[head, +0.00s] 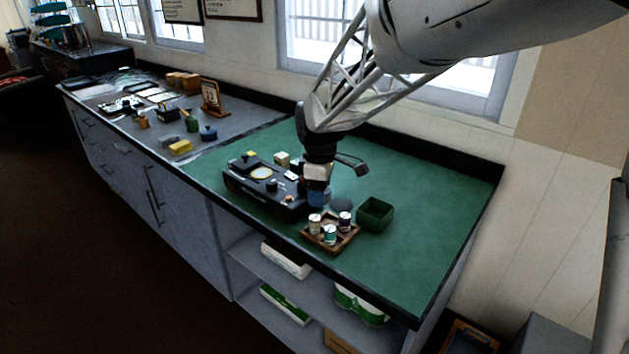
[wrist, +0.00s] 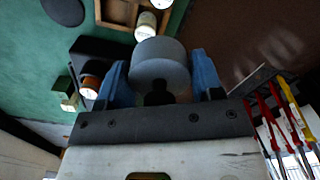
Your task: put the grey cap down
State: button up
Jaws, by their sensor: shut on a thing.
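My gripper (head: 318,195) has blue fingers and hangs over the green mat, at the right end of the black lever frame (head: 265,185). In the wrist view, my gripper (wrist: 161,78) is shut on the grey cap (wrist: 160,62), a round, thick disc between the two blue fingers. I cannot make out the cap in the head view, where the fingers hide it. The gap between the cap and the surface below cannot be judged.
A dark round disc (head: 341,205) lies on the mat (head: 430,215) right of my gripper. A wooden tray (head: 345,243) with several small jars is in front, and a green open box (head: 375,213) beside it. The mat's right side is clear.

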send_over(341, 205)
jog(key=f, duration=0.4)
jog(key=shift+w, duration=0.2)
dwell(0.3)
jog(key=shift+f, duration=3.1)
jog(key=shift+f, duration=1.9)
jog(key=shift+f, duration=0.15)
jog(key=o, duration=0.9)
